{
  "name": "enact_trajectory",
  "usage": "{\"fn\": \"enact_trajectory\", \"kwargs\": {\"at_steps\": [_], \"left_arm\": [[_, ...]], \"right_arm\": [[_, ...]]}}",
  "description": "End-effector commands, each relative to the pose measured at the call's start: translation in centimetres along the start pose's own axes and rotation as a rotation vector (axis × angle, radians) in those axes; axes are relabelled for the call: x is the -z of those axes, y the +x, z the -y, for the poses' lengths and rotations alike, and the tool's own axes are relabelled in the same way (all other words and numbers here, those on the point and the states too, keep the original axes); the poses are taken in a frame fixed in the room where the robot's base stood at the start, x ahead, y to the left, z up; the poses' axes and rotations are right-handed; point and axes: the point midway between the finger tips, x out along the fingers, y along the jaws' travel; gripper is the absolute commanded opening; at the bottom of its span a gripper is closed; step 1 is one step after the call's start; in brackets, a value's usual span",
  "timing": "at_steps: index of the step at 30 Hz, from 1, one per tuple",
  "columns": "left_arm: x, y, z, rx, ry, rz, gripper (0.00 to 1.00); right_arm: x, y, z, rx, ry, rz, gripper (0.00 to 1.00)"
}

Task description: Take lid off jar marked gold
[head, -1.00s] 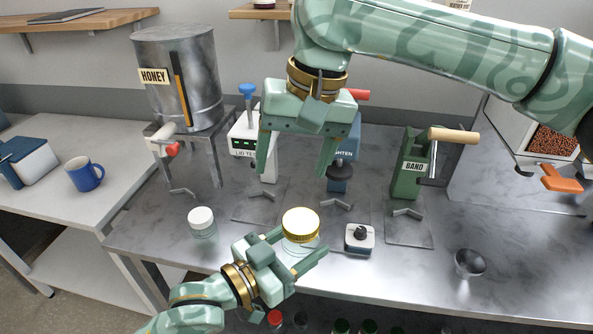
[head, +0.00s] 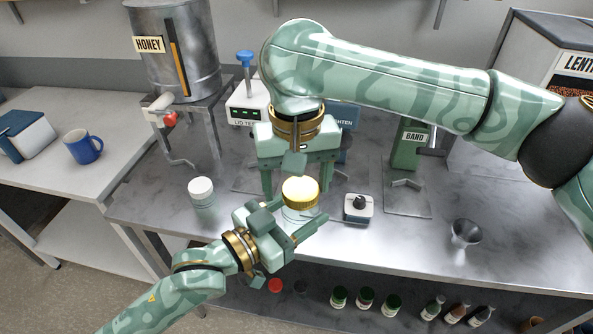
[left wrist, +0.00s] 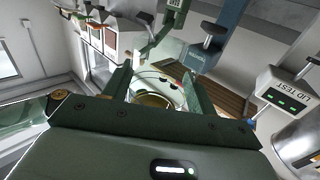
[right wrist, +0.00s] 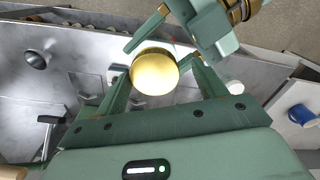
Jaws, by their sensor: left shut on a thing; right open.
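The jar with the gold lid (head: 300,191) stands near the front edge of the steel bench; its glass body shows below the lid. My left gripper (head: 303,228) is shut around the glass body from the front left. In the left wrist view the clear jar (left wrist: 157,84) sits between its fingers. My right gripper (head: 301,190) points down from above, open, with its fingers on either side of the lid. In the right wrist view the gold lid (right wrist: 154,72) lies between the spread fingers, with gaps beside it. A second jar with a white lid (head: 201,190) stands to the left.
A small black-knobbed device (head: 358,207) stands just right of the jar, and a metal funnel (head: 465,234) farther right. The lid tester (head: 246,108), the green BAND press (head: 408,150) and the HONEY tank (head: 176,50) stand behind. A lower shelf holds bottles.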

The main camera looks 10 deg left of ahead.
Motion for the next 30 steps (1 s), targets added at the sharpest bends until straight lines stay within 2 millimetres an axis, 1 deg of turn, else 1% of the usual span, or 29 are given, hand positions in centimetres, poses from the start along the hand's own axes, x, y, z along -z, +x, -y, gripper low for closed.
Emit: {"fn": "enact_trajectory", "kwargs": {"at_steps": [3, 5, 6, 8, 13, 16, 17, 20, 21, 23, 27, 29, 30], "left_arm": [[0.06, 0.0, 0.0, 0.0, 0.0, -0.001, 0.0], [0.06, 0.0, 0.0, 0.0, 0.0, -0.001, 0.0], [0.06, 0.0, 0.0, 0.0, 0.0, -0.001, 0.0], [0.06, 0.01, -0.03, -0.001, 0.0, -0.001, 0.0], [0.05, 0.03, -0.13, -0.003, -0.001, -0.001, 0.0], [0.05, 0.05, -0.19, -0.004, -0.001, -0.001, 0.0], [0.05, 0.05, -0.2, -0.004, -0.001, -0.001, 0.0], [0.05, 0.06, -0.23, -0.004, -0.001, -0.001, 0.0], [0.05, 0.06, -0.23, -0.004, -0.001, -0.001, 0.0], [0.05, 0.07, -0.21, -0.004, -0.001, -0.001, 0.0], [0.04, 0.07, -0.13, -0.002, -0.001, -0.001, 0.0], [0.04, 0.07, -0.09, -0.002, -0.002, -0.001, 0.0], [0.03, 0.07, -0.05, -0.001, -0.002, -0.001, 0.0]], "right_arm": [[0.0, -0.03, -0.01, 0.0, 0.0, 0.0, 0.7], [0.01, -0.04, -0.01, 0.0, 0.0, 0.0, 0.54], [0.0, -0.05, 0.01, 0.001, 0.0, 0.0, 0.43], [-0.03, -0.06, 0.07, 0.002, -0.001, 0.0, 0.26], [-0.14, -0.09, 0.29, 0.007, -0.012, 0.002, 0.25], [-0.23, -0.14, 0.38, 0.009, -0.107, 0.002, 0.25], [-0.27, -0.15, 0.38, 0.01, -0.163, 0.002, 0.25], [-0.45, -0.15, 0.35, 0.01, -0.428, 0.002, 0.25], [-0.53, -0.15, 0.34, 0.011, -0.556, 0.002, 0.25], [-0.62, -0.15, 0.28, 0.013, -0.75, 0.002, 0.25], [-0.71, -0.16, 0.07, 0.015, -1.205, -0.001, 0.25], [-0.71, -0.17, -0.04, 0.015, -1.402, -0.003, 0.25], [-0.69, -0.18, -0.13, 0.015, -1.534, -0.003, 0.25]]}}
